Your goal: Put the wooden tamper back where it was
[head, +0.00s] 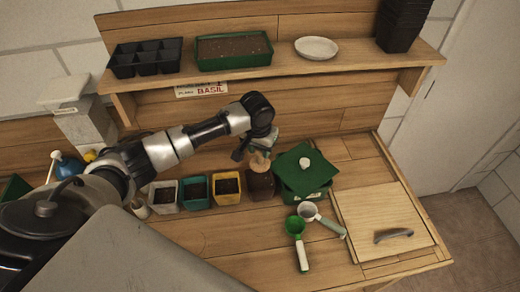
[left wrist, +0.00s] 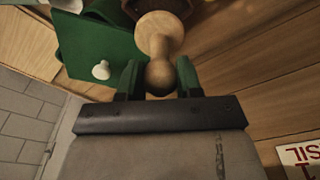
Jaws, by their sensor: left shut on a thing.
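The wooden tamper (head: 259,161) is a pale turned piece with a round knob and a wide foot. My left gripper (head: 262,147) is shut on it and holds it just above or at the dark brown pot (head: 261,184). In the left wrist view the tamper (left wrist: 160,40) sits between the two green fingertips (left wrist: 160,80), its knob towards the gripper and its foot pointing away. Whether the foot touches the soil or pot rim is hard to tell. My right gripper is not in view.
A green box with a tilted green lid (head: 305,170) stands close right of the gripper. Several soil-filled pots (head: 195,190) line up to the left. Green (head: 296,230) and white (head: 310,211) scoops lie in front. A shelf (head: 280,63) runs above; a wooden hatch (head: 382,220) is at right.

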